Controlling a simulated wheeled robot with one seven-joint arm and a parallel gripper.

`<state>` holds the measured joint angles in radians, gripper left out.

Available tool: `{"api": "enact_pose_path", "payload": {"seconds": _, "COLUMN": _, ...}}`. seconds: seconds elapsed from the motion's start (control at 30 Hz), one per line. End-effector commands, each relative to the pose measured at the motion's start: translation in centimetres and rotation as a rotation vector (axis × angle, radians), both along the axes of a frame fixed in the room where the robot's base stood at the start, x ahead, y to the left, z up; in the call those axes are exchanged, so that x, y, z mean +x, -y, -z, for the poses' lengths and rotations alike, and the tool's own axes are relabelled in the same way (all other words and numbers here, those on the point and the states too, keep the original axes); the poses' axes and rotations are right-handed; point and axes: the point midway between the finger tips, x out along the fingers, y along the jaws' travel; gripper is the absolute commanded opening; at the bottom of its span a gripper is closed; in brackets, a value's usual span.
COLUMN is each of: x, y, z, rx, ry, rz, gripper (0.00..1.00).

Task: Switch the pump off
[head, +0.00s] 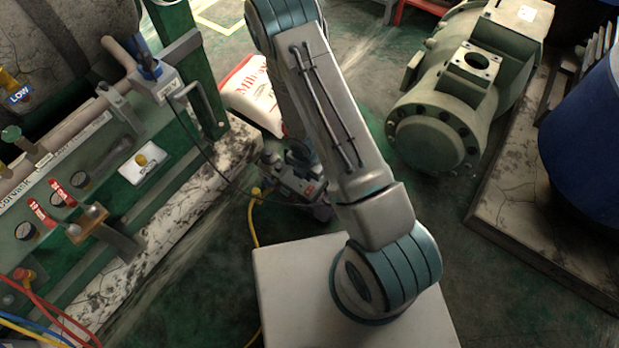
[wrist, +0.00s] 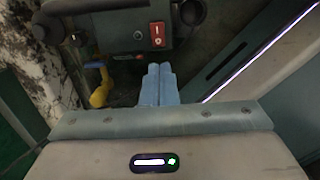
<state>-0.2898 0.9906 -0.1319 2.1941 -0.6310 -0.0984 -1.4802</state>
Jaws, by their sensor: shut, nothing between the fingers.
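The pump (wrist: 115,28) is a dark grey-green machine standing on the floor. In the head view the pump (head: 290,178) is partly hidden behind my arm. Its red rocker switch (wrist: 157,34), with white marks, shows on the pump's face in the wrist view. My gripper (wrist: 158,70) has its two blue fingers together with nothing between them. In the wrist view the fingertips appear just below the switch. I cannot tell whether they touch the pump. The rocker's tilt is too small to read. My gripper is hidden in the head view.
A yellow hose fitting (wrist: 99,88) and a yellow hose (head: 254,215) are beside the pump. A white sack (head: 252,95) lies behind it. The green panel rack (head: 75,165) with gauges stands at left. A green compressor (head: 450,95) stands at right, with open floor nearby.

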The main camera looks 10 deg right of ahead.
Motion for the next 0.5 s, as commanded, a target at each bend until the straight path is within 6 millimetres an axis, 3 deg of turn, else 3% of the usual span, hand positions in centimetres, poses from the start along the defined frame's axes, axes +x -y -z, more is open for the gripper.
{"api": "enact_pose_path", "payload": {"seconds": 0.03, "x": 0.0, "y": 0.0, "z": -1.2, "rx": 0.001, "ry": 0.002, "rz": 0.001, "gripper": 0.0}}
{"api": "enact_pose_path", "payload": {"seconds": 0.2, "x": -0.2, "y": -0.1, "z": -2.8, "rx": 0.0, "ry": 0.0, "rz": 0.002, "gripper": 0.0}}
{"api": "enact_pose_path", "payload": {"seconds": 0.5, "x": -0.2, "y": -0.1, "z": -3.2, "rx": -0.001, "ry": -0.001, "rz": 0.002, "gripper": 0.0}}
